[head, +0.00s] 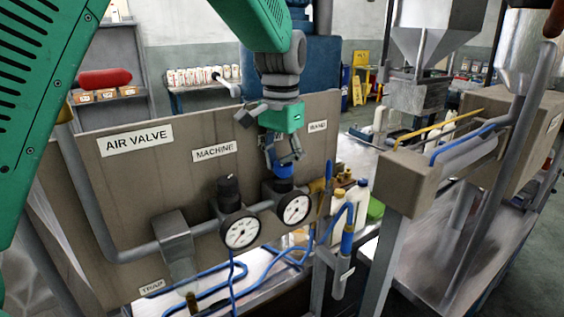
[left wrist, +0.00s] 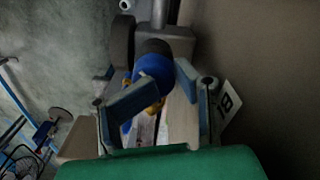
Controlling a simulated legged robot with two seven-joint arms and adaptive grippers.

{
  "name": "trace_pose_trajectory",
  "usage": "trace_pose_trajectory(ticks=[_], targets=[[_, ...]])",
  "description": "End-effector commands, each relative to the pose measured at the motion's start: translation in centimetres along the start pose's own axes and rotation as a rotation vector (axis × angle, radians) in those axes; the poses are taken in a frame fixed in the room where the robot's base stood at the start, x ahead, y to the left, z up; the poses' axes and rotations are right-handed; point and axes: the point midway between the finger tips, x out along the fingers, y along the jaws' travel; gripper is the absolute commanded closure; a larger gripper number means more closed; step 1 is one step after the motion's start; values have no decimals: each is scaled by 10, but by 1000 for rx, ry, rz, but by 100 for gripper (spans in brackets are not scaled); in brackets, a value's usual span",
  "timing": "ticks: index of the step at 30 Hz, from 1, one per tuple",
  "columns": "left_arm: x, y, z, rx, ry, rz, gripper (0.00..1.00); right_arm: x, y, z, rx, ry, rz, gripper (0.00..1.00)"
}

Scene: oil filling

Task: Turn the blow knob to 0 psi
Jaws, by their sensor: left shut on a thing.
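The blue knob (head: 284,172) sits on top of the right pressure gauge (head: 295,209) on the grey panel. My left gripper (head: 283,158) reaches down from above and is shut on this knob. In the left wrist view the blue knob (left wrist: 154,68) shows between the fingers of my left gripper (left wrist: 155,88). The left gauge (head: 240,230) has a dark knob (head: 229,189) on top. The dial numbers are too small to read. The small label (head: 317,127) beside the gripper is hard to read. My right gripper is out of view.
The grey panel (head: 110,195) stands close behind the gripper, with a pipe (head: 112,255) along its front. Blue hoses (head: 265,266) hang below the gauges. Bottles (head: 355,201) and a metal machine frame (head: 405,178) stand to the right.

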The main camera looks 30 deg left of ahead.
Motion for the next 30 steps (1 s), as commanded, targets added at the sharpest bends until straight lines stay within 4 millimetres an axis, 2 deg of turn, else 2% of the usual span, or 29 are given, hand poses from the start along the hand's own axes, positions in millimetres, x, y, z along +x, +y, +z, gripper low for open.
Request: trace_pose_trajectory(ticks=[7, 15, 16, 17, 26, 30], targets=[[1, 3, 2, -135, -7, 12, 100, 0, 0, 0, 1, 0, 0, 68], [1, 4, 3, -141, -8, 13, 99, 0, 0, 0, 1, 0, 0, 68], [1, 4, 3, -141, -8, 13, 60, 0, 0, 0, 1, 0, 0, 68], [1, 4, 3, -140, -8, 13, 56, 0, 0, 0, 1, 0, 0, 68], [-1, 2, 1, -137, -5, 9, 56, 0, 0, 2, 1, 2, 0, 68], [-14, 2, 0, -136, -1, 9, 56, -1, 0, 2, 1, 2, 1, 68]])
